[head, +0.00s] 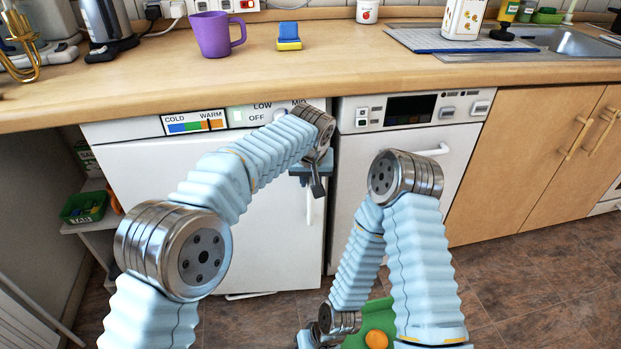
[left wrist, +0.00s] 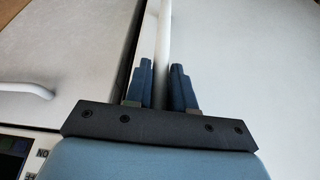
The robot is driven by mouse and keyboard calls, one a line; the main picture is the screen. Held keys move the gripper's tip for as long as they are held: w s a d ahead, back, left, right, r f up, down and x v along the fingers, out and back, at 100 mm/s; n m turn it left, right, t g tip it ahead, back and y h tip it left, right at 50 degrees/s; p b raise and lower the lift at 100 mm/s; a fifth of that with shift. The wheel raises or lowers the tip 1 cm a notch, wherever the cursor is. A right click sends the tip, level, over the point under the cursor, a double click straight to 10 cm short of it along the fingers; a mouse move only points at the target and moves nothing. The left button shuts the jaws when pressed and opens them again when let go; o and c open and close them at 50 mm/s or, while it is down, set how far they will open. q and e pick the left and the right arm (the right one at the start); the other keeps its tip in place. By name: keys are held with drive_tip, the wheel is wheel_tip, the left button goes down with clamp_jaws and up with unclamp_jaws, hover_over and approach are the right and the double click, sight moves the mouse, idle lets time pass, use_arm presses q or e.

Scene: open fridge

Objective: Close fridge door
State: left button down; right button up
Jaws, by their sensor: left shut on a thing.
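The white fridge door (head: 255,235) is under the counter, below the COLD/WARM panel. It looks flush or nearly flush with the fridge front; I cannot tell whether a small gap remains. Its upright handle (head: 310,207) is at the door's right edge. My left gripper (head: 317,185) is at the handle's upper part. In the left wrist view, the handle (left wrist: 164,40) runs between the two fingers of my left gripper (left wrist: 163,75), which is shut on it. The fridge door (left wrist: 235,65) fills the right side there. My right arm folds down to the bottom edge; its fingers do not show.
A white dishwasher (head: 405,150) with a bar handle stands right of the fridge. The wooden counter (head: 345,55) is above, with a purple mug (head: 212,35) and a sponge (head: 289,37). A shelf with a green box (head: 84,207) is at left. Tiled floor shows at right.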

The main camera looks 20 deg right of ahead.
use_arm(q)
drive_tip(key=c, duration=1.1)
unclamp_jaws()
drive_tip(key=shift+o, duration=0.2)
drive_tip(key=v, duration=1.4)
drive_tip(key=shift+d, duration=0.1)
